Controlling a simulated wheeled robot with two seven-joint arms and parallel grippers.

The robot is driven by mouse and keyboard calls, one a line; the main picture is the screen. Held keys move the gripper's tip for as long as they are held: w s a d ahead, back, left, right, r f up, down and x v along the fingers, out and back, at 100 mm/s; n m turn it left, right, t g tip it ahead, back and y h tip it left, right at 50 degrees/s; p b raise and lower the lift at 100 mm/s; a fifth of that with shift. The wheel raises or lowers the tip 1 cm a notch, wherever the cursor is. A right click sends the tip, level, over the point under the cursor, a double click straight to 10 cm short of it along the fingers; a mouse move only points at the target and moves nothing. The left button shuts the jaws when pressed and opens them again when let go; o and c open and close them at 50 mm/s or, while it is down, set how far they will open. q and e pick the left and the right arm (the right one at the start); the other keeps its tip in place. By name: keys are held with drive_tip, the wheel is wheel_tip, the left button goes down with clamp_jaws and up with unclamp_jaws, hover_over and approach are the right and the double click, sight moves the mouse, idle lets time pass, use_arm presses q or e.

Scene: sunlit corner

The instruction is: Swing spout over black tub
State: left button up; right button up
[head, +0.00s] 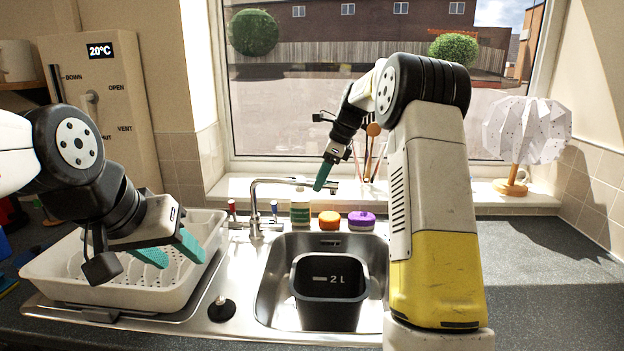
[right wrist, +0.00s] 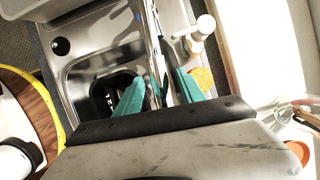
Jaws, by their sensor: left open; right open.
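The chrome tap spout (head: 285,181) reaches right from its upright along the back edge of the sink. The black tub (head: 331,309), marked 2 L, stands in the sink basin, nearer than the spout. My right gripper (head: 325,176) is at the spout's free end. In the right wrist view the spout (right wrist: 154,35) passes between the open teal fingers of the right gripper (right wrist: 160,92); contact is unclear. The tub (right wrist: 105,92) shows there beside the spout, partly hidden by a finger. My left gripper (head: 168,252) is open over the white dish rack (head: 62,268).
A green-labelled bottle (head: 300,207), an orange sponge (head: 329,220) and a purple one (head: 361,220) stand behind the sink. A black plug (head: 221,309) lies on the drainer. A lamp (head: 525,130) stands on the sill. The right counter (head: 550,270) is clear.

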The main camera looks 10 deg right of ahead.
drive_tip(key=shift+c, duration=0.3)
clamp_jaws()
idle(1.1)
